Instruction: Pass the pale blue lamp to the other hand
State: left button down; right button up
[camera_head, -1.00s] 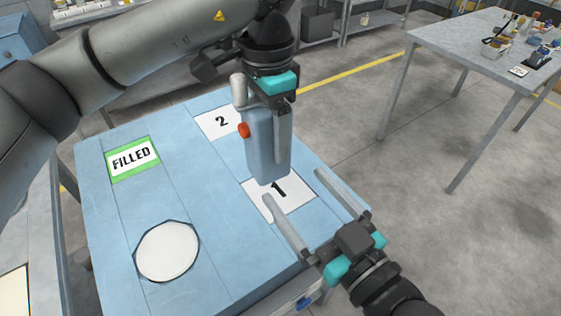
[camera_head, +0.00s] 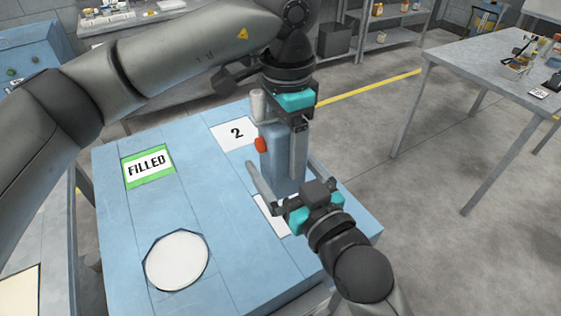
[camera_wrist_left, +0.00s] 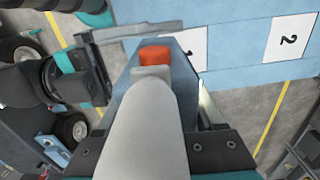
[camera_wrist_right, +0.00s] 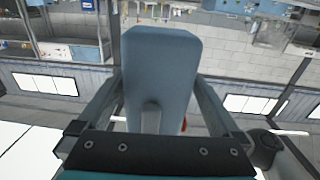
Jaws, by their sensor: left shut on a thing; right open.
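The pale blue lamp (camera_head: 281,160) is a tall box shape with an orange-red knob (camera_head: 260,144) on its side. My left gripper (camera_head: 284,125) is shut on its upper part and holds it upright above the cart top, near the card marked 1. In the left wrist view the lamp (camera_wrist_left: 182,82) fills the space in front of the jaws. My right gripper (camera_head: 277,180) is open at the lamp's lower part. In the right wrist view the lamp (camera_wrist_right: 160,70) stands between its two fingers (camera_wrist_right: 158,95), with slight gaps showing.
The blue cart top (camera_head: 216,195) carries a green-edged FILLED card (camera_head: 149,166), a card marked 2 (camera_head: 234,133), a partly covered white card (camera_head: 270,214) and a white round spot (camera_head: 176,260). A grey table (camera_head: 480,90) with small items stands at the right.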

jog(key=shift+c, duration=0.4)
pick_arm(q)
jog(key=shift+d+r, duration=0.1)
pick_arm(e)
jog(key=shift+s+a, duration=0.1)
jog(key=shift+a, duration=0.05)
jog(key=c, duration=1.5)
pick_arm(q)
jog(key=shift+c, duration=2.2)
grip_release()
pick_arm(e)
jog(key=shift+r, duration=0.15)
grip_shut()
pick_arm(q)
jog(key=o, duration=0.4)
jog(key=shift+o, duration=0.2)
